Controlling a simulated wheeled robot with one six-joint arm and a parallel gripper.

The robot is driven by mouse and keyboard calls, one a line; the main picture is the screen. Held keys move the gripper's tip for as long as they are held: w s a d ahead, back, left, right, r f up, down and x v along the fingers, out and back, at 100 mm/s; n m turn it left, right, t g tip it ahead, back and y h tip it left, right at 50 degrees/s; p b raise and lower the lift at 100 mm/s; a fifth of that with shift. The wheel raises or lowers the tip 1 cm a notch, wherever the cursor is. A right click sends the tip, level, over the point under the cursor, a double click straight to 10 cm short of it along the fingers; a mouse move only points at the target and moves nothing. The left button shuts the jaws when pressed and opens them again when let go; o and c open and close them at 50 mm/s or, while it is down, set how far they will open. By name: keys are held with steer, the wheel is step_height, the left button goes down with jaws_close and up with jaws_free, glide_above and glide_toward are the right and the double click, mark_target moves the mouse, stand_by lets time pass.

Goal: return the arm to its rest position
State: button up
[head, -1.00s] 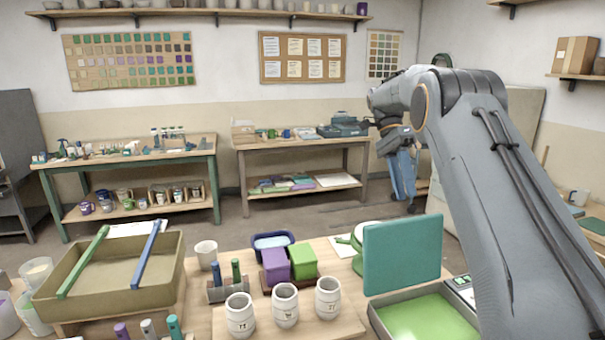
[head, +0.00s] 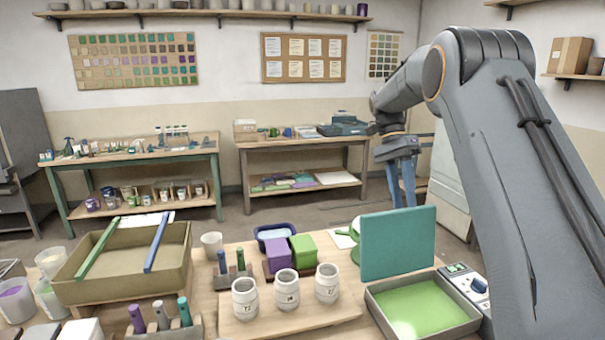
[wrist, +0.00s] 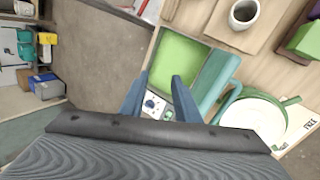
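My gripper (head: 402,200) hangs with its blue fingers pointing down, at the right of the head view, behind the teal panel and in front of the back table. In the wrist view my gripper (wrist: 158,82) shows its two fingers apart with nothing held between them. It is open and empty. The grey tray with a green floor (wrist: 181,62) shows beyond the fingertips there. My arm rises from the right side of the head view and bends away toward the back.
The front table carries the green-floored tray (head: 462,322), teal panel (head: 398,243), three white cups including the middle one (head: 286,291), purple block (head: 277,252), green block (head: 303,248) and tan basin (head: 120,285). A back table (head: 300,147) stands beyond open floor.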

steer(key=s+a+f+n+t+y, duration=0.1)
steer(key=s+a+f+n+t, duration=0.2)
steer(key=s, duration=0.6)
steer(key=s+a+f+n+t, duration=0.1)
steer(key=s+f+n+t, duration=0.1)
steer(key=s+f+n, duration=0.45)
steer(key=s+a+f+n+t+y, duration=0.1)
steer(key=s+a+f+n+t, duration=0.2)
steer(key=s, duration=0.8)
step_height(320, 180, down, 11)
steer(key=g+b, duration=0.1)
steer(key=b, duration=0.9)
steer(key=shift+s+d+f+g, duration=0.2)
steer(key=shift+s+g, duration=0.1)
steer(key=shift+g, duration=0.1)
steer(key=shift+d, duration=0.1)
